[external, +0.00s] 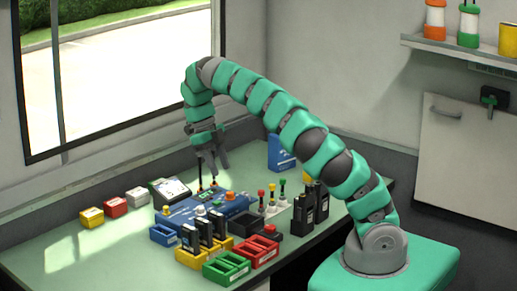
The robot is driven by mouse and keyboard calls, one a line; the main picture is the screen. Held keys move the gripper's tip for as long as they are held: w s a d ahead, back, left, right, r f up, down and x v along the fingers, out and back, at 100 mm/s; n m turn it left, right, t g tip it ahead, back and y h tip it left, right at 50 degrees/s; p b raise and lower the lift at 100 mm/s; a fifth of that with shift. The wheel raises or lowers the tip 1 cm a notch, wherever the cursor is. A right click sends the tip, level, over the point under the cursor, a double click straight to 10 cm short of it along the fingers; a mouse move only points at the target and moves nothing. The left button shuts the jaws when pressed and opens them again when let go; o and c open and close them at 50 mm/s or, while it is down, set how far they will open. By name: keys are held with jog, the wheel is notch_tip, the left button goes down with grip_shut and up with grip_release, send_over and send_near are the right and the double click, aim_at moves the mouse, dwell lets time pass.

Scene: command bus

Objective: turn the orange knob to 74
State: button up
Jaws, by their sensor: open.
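A blue control console (180,217) stands on the green table below the window. A small orange knob (230,196) appears on its right part; another small orange-and-white part (201,211) sits nearer its front. At this size I cannot tell which is the knob to turn, nor read any dial marks or number. My gripper (209,172) points down above the back of the console, fingers apart and empty. It appears clear of both orange parts.
Black radios (205,233) stand in front of the console, by yellow, red (257,250) and green (226,267) trays. More radios (310,205) and coloured-top levers (272,195) are at right. A tilted screen (170,190) and small boxes (115,208) are at left. The table's left front is clear.

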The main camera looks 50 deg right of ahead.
jog(key=p+v, duration=0.4)
jog(key=v, duration=0.2)
jog(key=shift+r+p, duration=0.15)
jog(key=shift+p, duration=0.15)
jog(key=shift+w+a, duration=0.1)
jog(key=shift+w, duration=0.05)
